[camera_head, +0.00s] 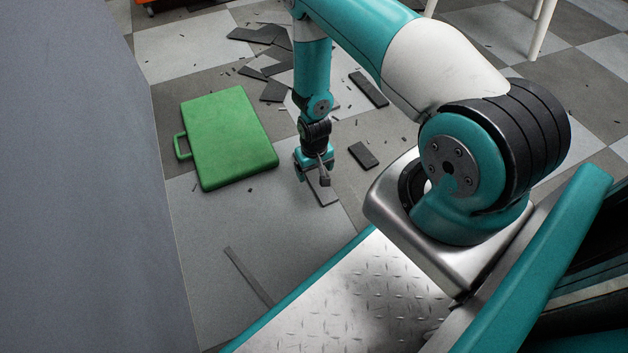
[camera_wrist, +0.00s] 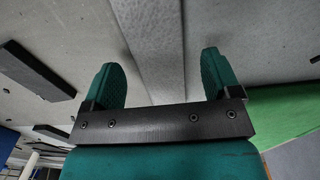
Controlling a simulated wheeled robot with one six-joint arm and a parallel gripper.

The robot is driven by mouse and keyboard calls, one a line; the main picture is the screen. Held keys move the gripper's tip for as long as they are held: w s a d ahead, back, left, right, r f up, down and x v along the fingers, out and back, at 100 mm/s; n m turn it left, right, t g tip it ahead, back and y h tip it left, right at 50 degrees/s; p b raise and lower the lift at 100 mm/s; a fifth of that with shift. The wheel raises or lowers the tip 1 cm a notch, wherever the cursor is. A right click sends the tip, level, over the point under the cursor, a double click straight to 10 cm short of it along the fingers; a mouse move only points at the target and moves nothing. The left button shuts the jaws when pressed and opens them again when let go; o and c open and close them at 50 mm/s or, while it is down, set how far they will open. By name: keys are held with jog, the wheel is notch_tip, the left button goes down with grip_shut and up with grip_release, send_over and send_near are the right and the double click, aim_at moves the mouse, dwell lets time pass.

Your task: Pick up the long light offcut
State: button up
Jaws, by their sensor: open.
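In the wrist view the light offcut (camera_wrist: 152,40) runs lengthwise between the two teal fingers of my gripper (camera_wrist: 162,65). The fingers are open, one on each side of it, with visible gaps. I cannot tell exactly how high the fingertips are above the floor.
A green case (camera_head: 230,140) lies left of my gripper. A short dark block (camera_head: 363,155) lies to the right, and another dark piece (camera_head: 369,89) farther back. Scattered dark scraps lie behind. A thin grey strip (camera_head: 247,275) lies nearer on the floor.

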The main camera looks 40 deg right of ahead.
jog(key=shift+f, duration=0.85)
jog(key=shift+r, duration=0.1)
jog(key=shift+c, duration=0.2)
jog(key=c, duration=1)
jog(key=shift+c, duration=0.2)
